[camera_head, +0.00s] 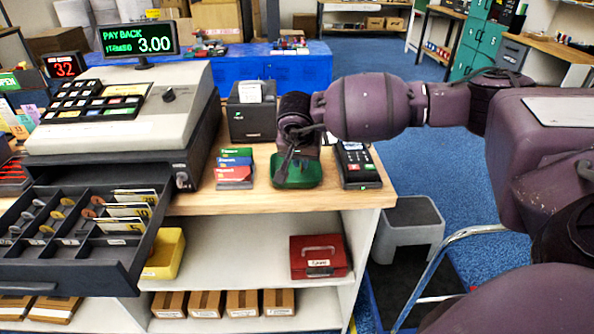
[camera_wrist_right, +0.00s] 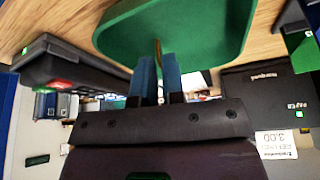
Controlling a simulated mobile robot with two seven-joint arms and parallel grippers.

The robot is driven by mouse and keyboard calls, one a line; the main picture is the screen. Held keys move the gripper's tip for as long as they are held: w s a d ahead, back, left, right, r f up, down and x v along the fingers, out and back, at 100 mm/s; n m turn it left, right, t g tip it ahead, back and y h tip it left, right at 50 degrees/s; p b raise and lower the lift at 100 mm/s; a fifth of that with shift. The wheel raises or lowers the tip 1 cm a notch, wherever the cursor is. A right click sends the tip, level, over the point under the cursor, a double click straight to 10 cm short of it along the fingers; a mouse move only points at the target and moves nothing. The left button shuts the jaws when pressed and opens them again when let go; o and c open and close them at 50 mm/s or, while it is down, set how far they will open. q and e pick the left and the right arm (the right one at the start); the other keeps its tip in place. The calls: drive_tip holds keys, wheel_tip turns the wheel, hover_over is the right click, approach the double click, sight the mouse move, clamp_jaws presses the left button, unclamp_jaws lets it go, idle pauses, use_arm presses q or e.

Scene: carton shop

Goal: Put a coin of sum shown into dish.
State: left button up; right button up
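The green dish (camera_head: 297,174) sits on the wooden counter, right of the stack of coloured packs; it also fills the top of the right wrist view (camera_wrist_right: 190,22). My right gripper (camera_head: 287,158) points down at the dish. In the right wrist view its blue fingertips (camera_wrist_right: 158,72) are close together, with a thin gold-brown coin edge (camera_wrist_right: 158,50) between them, seen against the dish. I cannot tell whether the coin touches the dish. Coins (camera_head: 62,212) lie in the compartments of the open cash drawer (camera_head: 120,262). The register display (camera_head: 140,38) reads PAY BACK 3.00. My left gripper is not in view.
A card terminal (camera_head: 356,165) stands just right of the dish, and a black receipt printer (camera_head: 252,112) behind it. Coloured packs (camera_head: 235,168) stand to its left. Banknotes (camera_head: 128,210) lie in the drawer. A red cash box (camera_head: 320,256) is on the shelf below.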

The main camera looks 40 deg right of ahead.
drive_tip(key=o, duration=0.4)
drive_tip(key=shift+c, duration=0.2)
drive_tip(key=p+v, duration=0.1)
drive_tip(key=v, duration=0.9)
drive_tip(key=shift+r, duration=0.35)
drive_tip(key=shift+s+a, duration=0.1)
drive_tip(key=shift+a, duration=0.05)
